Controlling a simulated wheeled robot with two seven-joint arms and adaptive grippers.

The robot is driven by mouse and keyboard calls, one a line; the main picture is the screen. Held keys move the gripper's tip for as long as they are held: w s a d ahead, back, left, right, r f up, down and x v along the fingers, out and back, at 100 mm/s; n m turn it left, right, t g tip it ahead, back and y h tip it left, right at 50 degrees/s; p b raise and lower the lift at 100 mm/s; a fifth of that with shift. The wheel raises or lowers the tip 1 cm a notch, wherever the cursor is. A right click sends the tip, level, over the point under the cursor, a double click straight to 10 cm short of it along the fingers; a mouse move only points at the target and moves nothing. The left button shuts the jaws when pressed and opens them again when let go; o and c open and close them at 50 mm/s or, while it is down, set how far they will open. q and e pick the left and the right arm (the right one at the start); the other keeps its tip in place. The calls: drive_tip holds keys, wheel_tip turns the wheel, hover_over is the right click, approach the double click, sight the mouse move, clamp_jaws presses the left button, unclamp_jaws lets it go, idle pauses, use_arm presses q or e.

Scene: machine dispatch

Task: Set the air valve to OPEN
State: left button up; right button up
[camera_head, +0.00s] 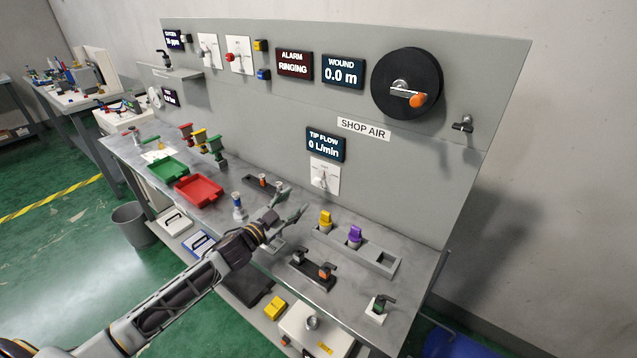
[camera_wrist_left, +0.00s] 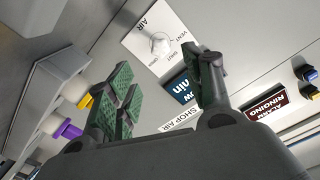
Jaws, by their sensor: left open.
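The air valve (camera_head: 325,176) is a white plate with a pale knob on the grey back panel, below the TIP FLOW display, which reads 0 L/min. In the left wrist view the valve plate (camera_wrist_left: 160,42) carries the words AIR, VENT and SHUT; the knob's exact setting is hard to tell. My left gripper (camera_head: 289,212) is open and empty above the bench, in front of the valve and to its lower left, apart from it. In the left wrist view its padded fingers (camera_wrist_left: 168,78) are spread, with the valve beyond them. My right gripper is not in view.
A grey holder (camera_head: 384,262) with yellow and purple pieces stands on the bench to the right of the gripper. A blue-white bottle (camera_head: 238,207) and a red tray (camera_head: 199,190) stand to the left. A hose reel (camera_head: 407,84) hangs higher on the panel.

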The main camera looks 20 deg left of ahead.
sight(316, 184)
use_arm(q)
drive_tip(key=shift+p+x, duration=0.45)
drive_tip(key=shift+x, duration=6.25)
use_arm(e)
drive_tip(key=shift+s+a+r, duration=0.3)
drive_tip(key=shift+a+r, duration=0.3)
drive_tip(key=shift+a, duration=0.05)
use_arm(q)
drive_tip(key=c, duration=1.1)
drive_tip(key=shift+o, duration=0.2)
drive_tip(key=shift+f, duration=0.1)
